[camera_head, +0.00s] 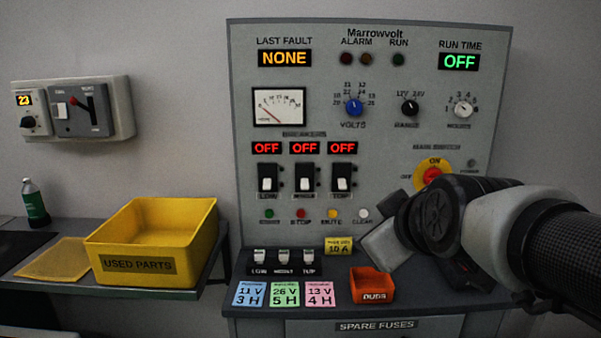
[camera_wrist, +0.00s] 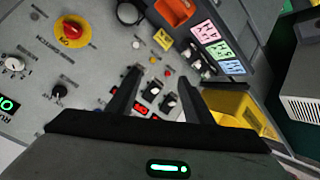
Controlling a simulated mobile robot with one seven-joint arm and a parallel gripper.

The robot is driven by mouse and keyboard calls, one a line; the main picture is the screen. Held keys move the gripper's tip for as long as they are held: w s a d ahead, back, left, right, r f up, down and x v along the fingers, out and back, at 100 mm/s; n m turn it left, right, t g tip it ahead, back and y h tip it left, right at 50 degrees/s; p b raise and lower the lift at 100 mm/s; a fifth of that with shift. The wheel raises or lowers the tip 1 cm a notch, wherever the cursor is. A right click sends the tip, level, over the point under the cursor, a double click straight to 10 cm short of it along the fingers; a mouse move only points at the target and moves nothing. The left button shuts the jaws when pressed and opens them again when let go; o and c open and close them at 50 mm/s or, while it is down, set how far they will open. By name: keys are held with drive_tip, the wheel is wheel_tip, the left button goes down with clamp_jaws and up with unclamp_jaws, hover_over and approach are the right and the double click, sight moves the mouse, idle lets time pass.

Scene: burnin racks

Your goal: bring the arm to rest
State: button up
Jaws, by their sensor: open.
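My arm (camera_head: 540,240) reaches in from the right in the head view, in front of the lower right of the grey Marrowvolt panel (camera_head: 330,75). In the wrist view my gripper (camera_wrist: 158,74) is open, with its two dark fingers apart and nothing between them. It points toward the panel's breaker area. The fingers cannot be made out in the head view. The red and yellow main switch (camera_head: 433,174) shows just above my arm. The three breaker displays (camera_head: 304,148) read OFF, and the run time display (camera_head: 460,62) reads OFF.
A ledge below the panel holds an orange bin (camera_head: 372,286), three coloured cards (camera_head: 285,294) and small fuses (camera_head: 284,262). A yellow used parts bin (camera_head: 150,240) and a green bottle (camera_head: 35,203) stand on the left bench. A switch box (camera_head: 75,108) hangs on the wall.

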drive_tip(key=s+d+f+m+g, duration=0.1)
drive_tip(key=s+f+m+g, duration=0.3)
drive_tip(key=s, duration=0.4)
drive_tip(key=s+f+m+g, duration=0.2)
drive_tip(key=s+f+m, duration=0.1)
drive_tip(key=s+f, duration=0.4)
wheel_tip(320, 180, up, 24)
drive_tip(key=p, duration=2.2)
drive_tip(key=shift+f+h, duration=0.25)
drive_tip(key=shift+h, duration=0.15)
drive_tip(key=shift+s, duration=0.1)
